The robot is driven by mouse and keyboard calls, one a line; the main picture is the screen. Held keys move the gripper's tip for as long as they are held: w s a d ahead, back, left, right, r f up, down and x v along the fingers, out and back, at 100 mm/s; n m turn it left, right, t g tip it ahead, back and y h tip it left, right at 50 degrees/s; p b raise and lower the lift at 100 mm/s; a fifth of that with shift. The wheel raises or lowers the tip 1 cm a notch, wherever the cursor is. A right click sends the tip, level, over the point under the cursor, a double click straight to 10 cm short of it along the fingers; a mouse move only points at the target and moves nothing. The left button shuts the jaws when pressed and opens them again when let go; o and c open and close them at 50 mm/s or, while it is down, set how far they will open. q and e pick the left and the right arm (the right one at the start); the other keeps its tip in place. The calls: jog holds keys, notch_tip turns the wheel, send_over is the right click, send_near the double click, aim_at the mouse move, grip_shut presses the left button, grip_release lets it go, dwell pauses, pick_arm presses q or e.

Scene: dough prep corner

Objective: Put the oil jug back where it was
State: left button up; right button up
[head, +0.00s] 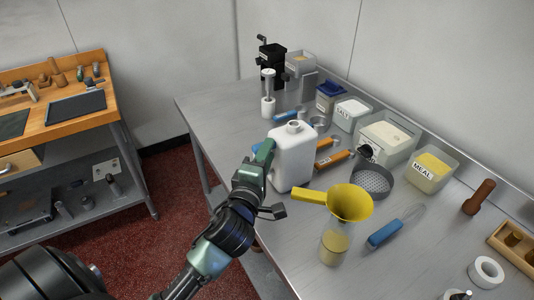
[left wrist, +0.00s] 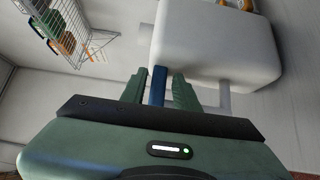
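The oil jug (head: 292,160) is a white, box-shaped jug with a short round neck, upright at the left side of the steel table. In the left wrist view the white jug (left wrist: 215,40) fills the upper right, with a blue handle bar (left wrist: 157,84) beside it. My left gripper (head: 266,152) is at the jug's left side. Its green fingers (left wrist: 158,90) stand close on either side of the blue bar, shut on the handle. I cannot tell whether the jug's base touches the table. My right gripper is not in view.
On the steel table (head: 225,118), a yellow funnel (head: 349,202) on a clear jar, a sieve (head: 371,180), orange-handled tools (head: 334,160) and a blue-handled whisk (head: 384,234) lie near the jug. Bins line the wall. The table's far-left part is clear. A wooden-topped bench (head: 40,115) stands left.

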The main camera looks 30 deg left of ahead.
pick_arm(q)
jog(key=shift+r, duration=0.1)
jog(key=b+v, duration=0.1)
jog(key=v, duration=1.1)
